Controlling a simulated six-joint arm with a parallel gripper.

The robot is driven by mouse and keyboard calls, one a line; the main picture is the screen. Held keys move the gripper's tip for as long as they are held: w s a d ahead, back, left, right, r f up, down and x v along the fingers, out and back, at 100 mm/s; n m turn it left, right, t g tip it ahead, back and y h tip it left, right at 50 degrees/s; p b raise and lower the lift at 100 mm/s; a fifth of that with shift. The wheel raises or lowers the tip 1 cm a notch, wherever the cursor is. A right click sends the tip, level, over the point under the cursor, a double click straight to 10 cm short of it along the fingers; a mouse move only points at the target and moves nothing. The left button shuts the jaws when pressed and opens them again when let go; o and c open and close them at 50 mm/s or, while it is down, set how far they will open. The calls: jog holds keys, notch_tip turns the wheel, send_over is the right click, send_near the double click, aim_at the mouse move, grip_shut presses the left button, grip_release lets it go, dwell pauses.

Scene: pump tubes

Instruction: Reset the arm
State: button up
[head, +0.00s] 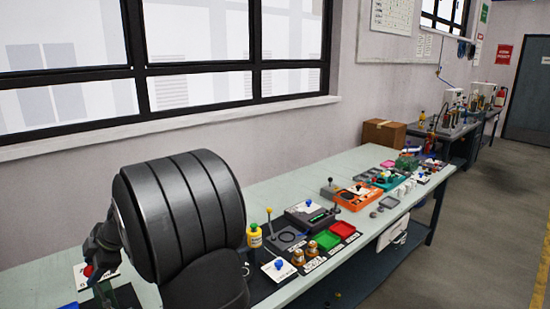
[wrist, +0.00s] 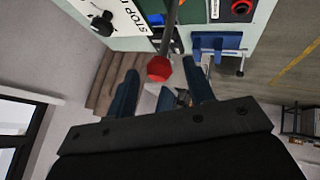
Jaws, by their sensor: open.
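A red faceted knob (wrist: 159,68) on a grey rod (wrist: 168,28) shows in the gap between the fingertips. I cannot tell whether either finger touches it. In the head view my gripper (head: 103,252) is at the lower left, over the near end of the bench, and is partly hidden by my arm. A red knob (head: 88,270) shows beside it there.
The long pale bench (head: 275,195) runs along the window wall. A cardboard box (head: 384,133) stands farther back. The floor at right is clear.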

jog(key=shift+x, duration=2.25)
jog(key=v, duration=1.7)
jog(key=x, duration=1.6)
jog(key=shift+w+a+f, duration=0.2)
jog(key=shift+w+f, duration=0.05)
jog(key=shift+f, duration=0.15)
jog(key=w+d+f+m+g+y, duration=0.3)
jog(key=w+d+g+y, duration=0.2)
jog(key=w+d+y, duration=0.3)
jog(key=shift+d+g+y, duration=0.4)
jog(key=shift+d, duration=1.2)
